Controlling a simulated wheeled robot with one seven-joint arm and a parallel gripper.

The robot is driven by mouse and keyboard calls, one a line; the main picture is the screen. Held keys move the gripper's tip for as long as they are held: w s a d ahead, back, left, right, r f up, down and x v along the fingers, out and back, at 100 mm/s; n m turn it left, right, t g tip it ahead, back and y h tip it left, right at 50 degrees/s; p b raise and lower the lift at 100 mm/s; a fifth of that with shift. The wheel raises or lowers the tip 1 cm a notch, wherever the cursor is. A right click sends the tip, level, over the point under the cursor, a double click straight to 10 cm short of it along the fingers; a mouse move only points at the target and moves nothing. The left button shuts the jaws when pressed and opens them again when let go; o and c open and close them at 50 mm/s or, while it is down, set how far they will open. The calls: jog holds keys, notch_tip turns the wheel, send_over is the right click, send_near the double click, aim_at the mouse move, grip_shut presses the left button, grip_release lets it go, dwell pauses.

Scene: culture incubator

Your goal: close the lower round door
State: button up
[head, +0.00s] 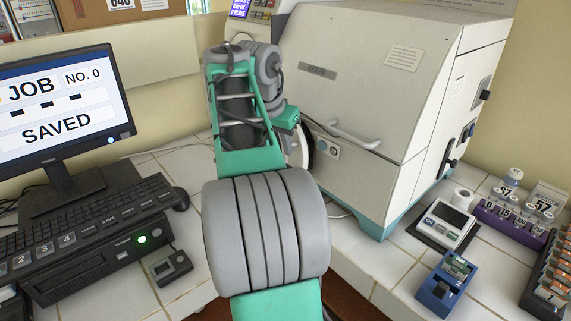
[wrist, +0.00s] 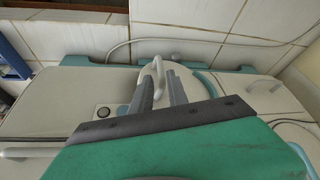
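The white incubator (head: 345,85) stands on the tiled bench at the back. A round door (head: 296,152), pale with a dark curved band beside it, shows low on its front, mostly hidden behind my arm. I cannot tell how far it stands open. In the wrist view a pale loop handle (wrist: 157,72) rises between the two grey fingers of my gripper (wrist: 159,90). The fingers are apart, and I cannot tell whether they touch the handle. A curved rim (wrist: 212,86) shows just right of the fingers. My gripper's fingers are hidden in the head view.
A bar handle (head: 355,137) and round knobs (head: 328,149) sit on the incubator front, right of the round door. A monitor (head: 65,105) and keyboard (head: 100,208) stand left. A scale (head: 443,224) and a blue device (head: 446,283) stand right.

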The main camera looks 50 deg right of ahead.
aim_at(286, 159)
jog(key=b+x, duration=0.2)
jog(key=x, duration=0.4)
jog(key=shift+f, duration=0.15)
jog(key=shift+w, duration=0.1)
jog(key=shift+c, duration=0.3)
grip_shut()
dwell(0.7)
